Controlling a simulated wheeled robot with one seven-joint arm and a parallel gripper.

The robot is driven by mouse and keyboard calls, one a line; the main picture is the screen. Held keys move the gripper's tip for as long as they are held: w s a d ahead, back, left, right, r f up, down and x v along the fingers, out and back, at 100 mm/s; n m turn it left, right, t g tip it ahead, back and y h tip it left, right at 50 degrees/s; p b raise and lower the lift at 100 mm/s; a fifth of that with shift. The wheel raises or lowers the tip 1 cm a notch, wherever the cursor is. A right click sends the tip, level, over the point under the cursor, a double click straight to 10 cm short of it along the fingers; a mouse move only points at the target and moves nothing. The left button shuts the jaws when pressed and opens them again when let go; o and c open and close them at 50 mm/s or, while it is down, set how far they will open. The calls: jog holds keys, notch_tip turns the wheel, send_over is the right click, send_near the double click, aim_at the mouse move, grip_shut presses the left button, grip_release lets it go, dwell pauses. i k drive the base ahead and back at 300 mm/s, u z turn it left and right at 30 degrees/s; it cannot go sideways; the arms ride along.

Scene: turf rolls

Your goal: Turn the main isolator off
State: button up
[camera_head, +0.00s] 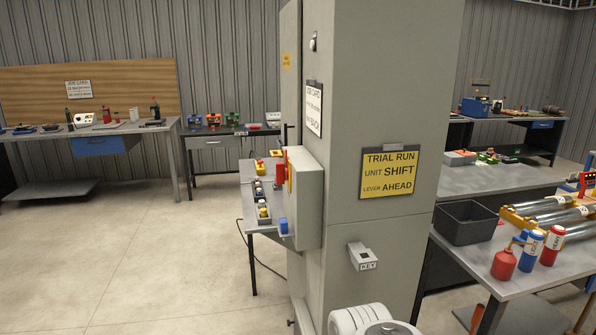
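A grey box (307,198) is fixed to the left side of the grey pillar. A red part (280,173), perhaps the main isolator's handle, sticks out from the box's left face, with a bit of yellow beside it. I see this face almost edge-on, so I cannot tell the handle's position or read any marking. A blue part (283,226) sits low by the same box. A white rounded part of my arm shows at the bottom centre, in front of the pillar. My gripper is not in view.
The grey pillar (385,100) carries a yellow "TRIAL RUN" sign (389,173) and a small "KEY" holder (362,257). A bench with controls (262,197) stands left behind the box. A bench with bottles and rollers (520,270) is at right. Open floor (140,250) lies at left.

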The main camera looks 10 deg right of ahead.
aim_at(282, 171)
jog(key=u, duration=1.05)
jog(key=i, duration=3.05)
jog(key=u, duration=2.1)
jog(key=i, duration=0.8)
jog(key=z, duration=2.9)
